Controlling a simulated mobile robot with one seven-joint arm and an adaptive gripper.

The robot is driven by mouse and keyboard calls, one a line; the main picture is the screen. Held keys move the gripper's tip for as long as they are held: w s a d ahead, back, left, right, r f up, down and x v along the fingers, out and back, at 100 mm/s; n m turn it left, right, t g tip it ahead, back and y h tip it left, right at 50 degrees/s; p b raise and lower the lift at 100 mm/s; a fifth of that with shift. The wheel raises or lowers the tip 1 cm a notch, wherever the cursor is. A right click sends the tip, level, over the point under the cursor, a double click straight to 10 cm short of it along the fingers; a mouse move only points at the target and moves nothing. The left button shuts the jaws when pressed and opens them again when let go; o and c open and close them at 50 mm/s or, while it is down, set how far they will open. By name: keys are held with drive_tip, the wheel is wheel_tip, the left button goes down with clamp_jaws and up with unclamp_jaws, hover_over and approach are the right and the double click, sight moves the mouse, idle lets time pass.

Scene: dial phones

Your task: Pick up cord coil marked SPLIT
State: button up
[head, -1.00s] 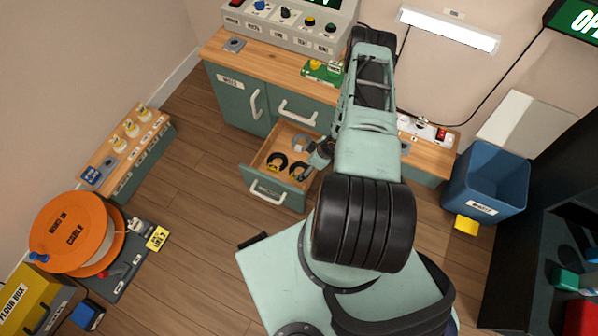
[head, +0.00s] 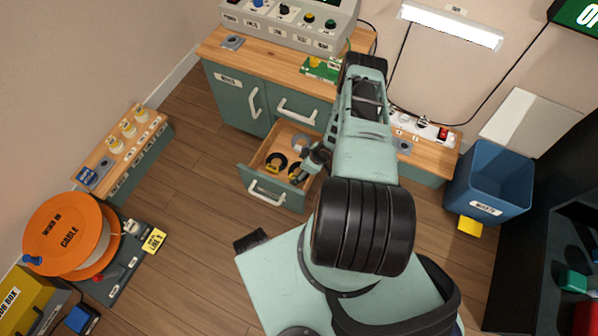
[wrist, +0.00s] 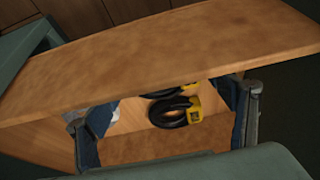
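The open drawer (head: 262,183) holds black cord coils with yellow tags. The tag lettering is too small to read, so I cannot tell which coil is marked SPLIT.
A greyish round item (head: 300,141) lies at the back of the drawer. In the wrist view, a wooden board (wrist: 170,55) crosses above the coils. The teal cabinet (head: 238,105) stands behind the drawer. A blue bin (head: 487,180) stands at right. The floor left of the drawer is clear.

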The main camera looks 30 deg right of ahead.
drive_tip(key=c, duration=0.9)
